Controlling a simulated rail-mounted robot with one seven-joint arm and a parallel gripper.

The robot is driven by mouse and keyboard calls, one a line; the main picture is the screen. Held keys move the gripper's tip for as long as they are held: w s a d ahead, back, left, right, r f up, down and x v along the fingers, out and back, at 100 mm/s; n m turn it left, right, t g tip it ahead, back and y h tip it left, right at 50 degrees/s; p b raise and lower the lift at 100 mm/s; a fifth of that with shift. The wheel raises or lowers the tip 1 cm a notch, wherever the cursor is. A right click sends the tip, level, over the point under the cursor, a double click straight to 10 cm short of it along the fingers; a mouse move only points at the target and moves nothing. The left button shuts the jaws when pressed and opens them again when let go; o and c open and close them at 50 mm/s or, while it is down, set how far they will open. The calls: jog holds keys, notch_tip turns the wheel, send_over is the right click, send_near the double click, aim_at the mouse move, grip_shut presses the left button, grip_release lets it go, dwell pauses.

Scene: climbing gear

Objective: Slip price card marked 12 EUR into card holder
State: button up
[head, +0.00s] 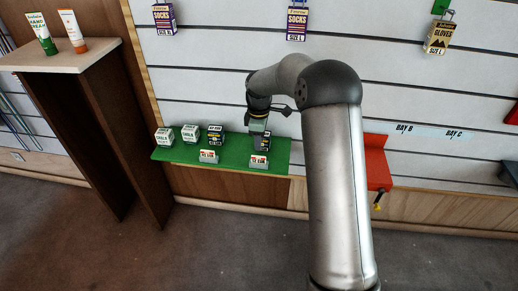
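Two small card holders stand along the front edge of the green shelf (180,153): a left one (208,156) and a right one (259,162). Each shows a white card face with red and dark print, too small to read. I cannot tell which card is marked 12 EUR. My gripper (259,143) points down over the right part of the shelf, just behind and above the right card holder. It overlaps a dark box (266,142) in the picture. Its fingertips are too small to tell whether they are open or hold anything.
White boxes (190,134) and a dark box (215,134) stand at the shelf's back left. A red shelf (377,160) is to the right, partly behind my arm. Sock packs (297,22) hang above. A wooden stand (75,58) with two tubes is at left.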

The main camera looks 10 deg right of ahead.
notch_tip(320, 180, up, 11)
jog(key=shift+p, duration=0.45)
jog(key=s+a+r+m+p, duration=0.1)
jog(key=s+r+m+p, duration=0.2)
jog(key=s+r, duration=0.4)
jog(key=s+r+m+p, duration=0.1)
jog(key=s+m+p, duration=0.5)
jog(key=s, duration=2.4)
jog(key=m, duration=0.4)
jog(key=shift+s+r+p, duration=0.25)
jog(key=shift+s+p, duration=0.05)
jog(key=shift+p, duration=0.05)
